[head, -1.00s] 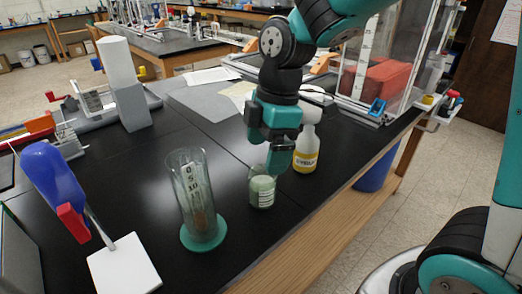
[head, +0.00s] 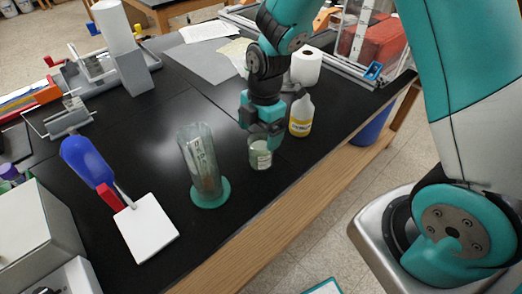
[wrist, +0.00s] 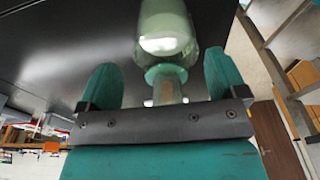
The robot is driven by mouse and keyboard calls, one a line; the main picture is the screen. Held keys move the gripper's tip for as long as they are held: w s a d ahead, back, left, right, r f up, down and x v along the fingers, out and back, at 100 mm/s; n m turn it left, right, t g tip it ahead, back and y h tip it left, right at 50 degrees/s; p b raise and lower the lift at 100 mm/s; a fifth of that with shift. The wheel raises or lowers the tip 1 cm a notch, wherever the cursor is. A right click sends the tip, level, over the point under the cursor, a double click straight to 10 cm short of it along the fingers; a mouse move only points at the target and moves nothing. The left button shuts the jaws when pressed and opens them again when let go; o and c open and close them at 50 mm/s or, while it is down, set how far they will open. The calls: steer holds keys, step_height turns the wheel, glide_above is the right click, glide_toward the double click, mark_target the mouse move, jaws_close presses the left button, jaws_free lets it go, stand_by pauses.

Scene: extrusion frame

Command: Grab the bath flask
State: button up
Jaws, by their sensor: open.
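The bath flask, which I take to be the small glass vessel with pale green contents and a white label (head: 260,156), stands upright on the black bench near its front edge. In the wrist view its rounded body (wrist: 167,30) lies beyond the fingertips. Its narrower neck, with a teal collar, reaches back between the fingers. My gripper (head: 262,133) is over the flask from above and hides its top in the head view. The fingers of my gripper (wrist: 162,78) are open, with a gap on each side of the neck.
A tall glass cylinder on a green base (head: 210,194) stands to the left. A yellow-labelled bottle (head: 300,118) stands close on the right, with a paper roll (head: 306,66) behind. A blue-handled tool (head: 88,162) and white square plate (head: 147,227) are farther left.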

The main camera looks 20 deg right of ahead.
steer(key=shift+s+a+f+p, duration=0.1)
steer(key=shift+f+p, duration=0.2)
steer(key=shift+f, duration=0.65)
steer(key=shift+s+d+f+p, duration=0.15)
steer(key=shift+f+p, duration=0.2)
steer(key=shift+f, duration=0.65)
steer(key=shift+s+a+f+p, duration=0.15)
steer(key=shift+f+p, duration=0.15)
steer(key=shift+f, duration=0.65)
steer(key=c, duration=1.1)
steer(key=shift+o, duration=0.2)
steer(key=shift+r, duration=0.2)
